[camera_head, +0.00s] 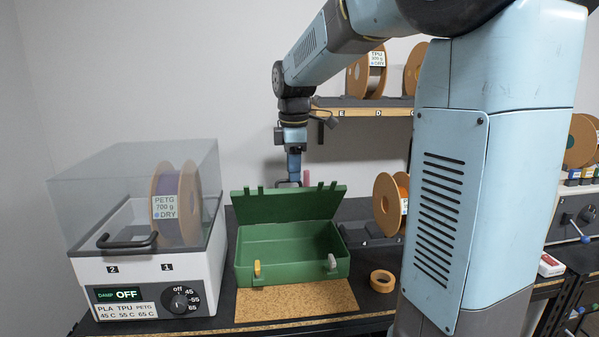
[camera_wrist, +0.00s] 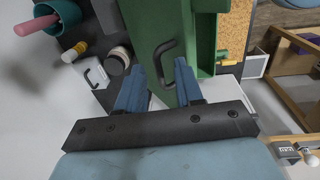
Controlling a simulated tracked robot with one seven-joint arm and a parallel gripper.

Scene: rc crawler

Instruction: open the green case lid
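The green case (camera_head: 293,270) stands on a cork mat on the bench with its lid (camera_head: 290,205) raised, leaning back. Its inside shows and looks empty. A yellow latch (camera_head: 257,268) and a grey latch (camera_head: 332,264) are on its front. My gripper (camera_head: 294,173) points down at the lid's upper edge, partly hidden behind it. In the wrist view my gripper (camera_wrist: 158,85) has its blue fingers apart, with the green lid (camera_wrist: 168,92) beyond and between them and the dark handle (camera_wrist: 165,58) just ahead. I cannot tell whether a finger touches the lid.
A white dryer (camera_head: 145,270) with a clear cover and a spool stands left of the case. A tape roll (camera_head: 382,281) lies to the right on the bench. A spool (camera_head: 388,205) stands behind it. A shelf (camera_head: 365,108) with spools hangs on the wall beside my arm.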

